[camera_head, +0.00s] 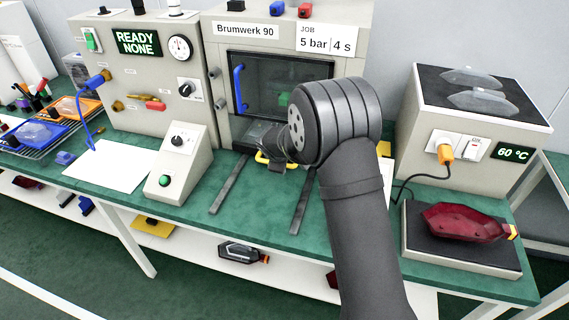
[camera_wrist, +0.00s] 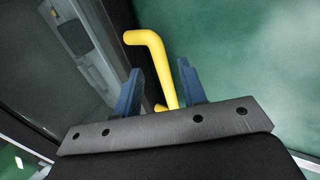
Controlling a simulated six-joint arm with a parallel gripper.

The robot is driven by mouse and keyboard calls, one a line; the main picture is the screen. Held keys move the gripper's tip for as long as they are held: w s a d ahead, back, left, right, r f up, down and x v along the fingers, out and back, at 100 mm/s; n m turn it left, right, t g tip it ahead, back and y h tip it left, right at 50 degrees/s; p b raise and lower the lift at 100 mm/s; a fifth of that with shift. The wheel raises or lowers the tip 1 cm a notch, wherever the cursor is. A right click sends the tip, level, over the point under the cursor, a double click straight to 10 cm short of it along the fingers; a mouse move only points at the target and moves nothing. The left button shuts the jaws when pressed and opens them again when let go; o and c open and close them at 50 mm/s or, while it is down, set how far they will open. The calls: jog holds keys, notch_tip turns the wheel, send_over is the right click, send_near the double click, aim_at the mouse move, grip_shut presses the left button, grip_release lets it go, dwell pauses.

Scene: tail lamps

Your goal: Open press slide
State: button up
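The press (camera_head: 226,60), labelled Brumwerk 90, stands at the back with a dark window front and a blue handle (camera_head: 240,90). The yellow handle (camera_head: 262,158) of the slide shows low at the press front, partly hidden by my arm. In the wrist view the bent yellow handle (camera_wrist: 150,40) runs down between the two blue fingers of my gripper (camera_wrist: 160,88). The fingers are apart, with visible gaps between them and the handle, so the gripper is open around it. The handle's lower end is hidden behind the gripper body.
Two dark rails (camera_head: 230,183) run forward from the press on the green bench. A control box (camera_head: 180,160) stands left of them. At right, a heater box (camera_head: 480,110) and a red lamp (camera_head: 465,221) on a dark pad (camera_head: 430,250) stand beside my arm.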

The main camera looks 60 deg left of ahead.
jog(key=shift+x, duration=0.8)
grip_shut()
jog(key=s+d, duration=1.7)
grip_release()
jog(key=v, duration=1.7)
jog(key=shift+r, duration=0.2)
jog(key=shift+f, duration=0.1)
